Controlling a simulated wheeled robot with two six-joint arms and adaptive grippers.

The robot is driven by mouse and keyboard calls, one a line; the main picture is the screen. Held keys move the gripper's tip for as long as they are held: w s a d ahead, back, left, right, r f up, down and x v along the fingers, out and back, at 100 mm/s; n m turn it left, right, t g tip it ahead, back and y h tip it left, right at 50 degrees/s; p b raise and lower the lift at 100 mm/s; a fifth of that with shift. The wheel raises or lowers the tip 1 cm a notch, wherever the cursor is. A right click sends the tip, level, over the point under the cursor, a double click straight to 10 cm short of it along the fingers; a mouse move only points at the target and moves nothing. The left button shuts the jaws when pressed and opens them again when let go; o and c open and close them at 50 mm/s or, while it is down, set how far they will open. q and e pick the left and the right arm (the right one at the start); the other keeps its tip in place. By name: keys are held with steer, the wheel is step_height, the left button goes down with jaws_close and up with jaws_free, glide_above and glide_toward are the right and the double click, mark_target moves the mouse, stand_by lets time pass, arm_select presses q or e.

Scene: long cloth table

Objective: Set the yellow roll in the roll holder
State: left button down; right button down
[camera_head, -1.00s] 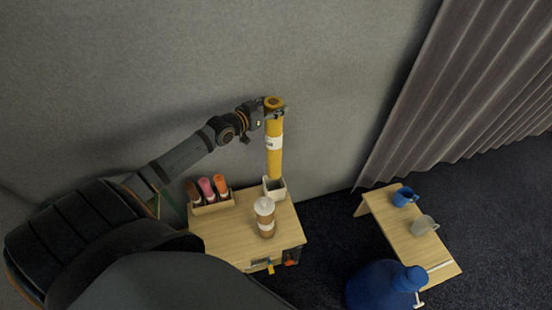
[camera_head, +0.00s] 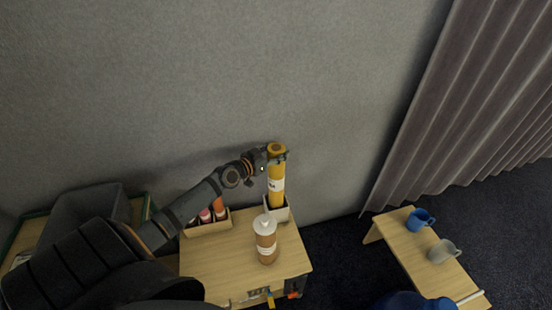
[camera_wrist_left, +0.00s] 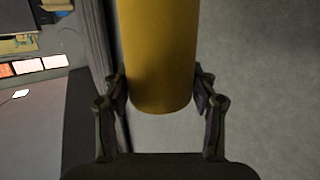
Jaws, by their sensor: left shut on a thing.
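The yellow roll (camera_head: 276,180) stands upright with a white label around it. Its lower end is in the small white roll holder (camera_head: 275,213) at the back right corner of the wooden table; how deep it sits is hidden. My left gripper (camera_head: 274,158) is shut on the roll near its top end. In the left wrist view the roll (camera_wrist_left: 160,60) lies between the two fingers of my left gripper (camera_wrist_left: 162,100). My right gripper is not in view.
A tan cup with a white lid (camera_head: 265,240) stands in front of the holder. A wooden rack (camera_head: 210,227) with several coloured items is left of it. A low bench (camera_head: 400,240) at right bears a blue mug (camera_head: 419,220) and a grey mug (camera_head: 443,251).

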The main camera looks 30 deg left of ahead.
arm_select(q)
steer(key=shift+f, duration=0.15)
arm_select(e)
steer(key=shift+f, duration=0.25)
arm_select(q)
steer(key=shift+f, duration=0.15)
steer(key=shift+c, duration=2)
jaws_free()
steer(key=shift+f, duration=0.1)
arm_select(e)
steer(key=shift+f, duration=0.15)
arm_select(q)
steer(key=shift+r, duration=0.3)
steer(key=p+v, duration=0.5)
steer(key=v, duration=0.7)
steer(key=shift+f+p, duration=0.2)
steer(key=shift+p, duration=0.1)
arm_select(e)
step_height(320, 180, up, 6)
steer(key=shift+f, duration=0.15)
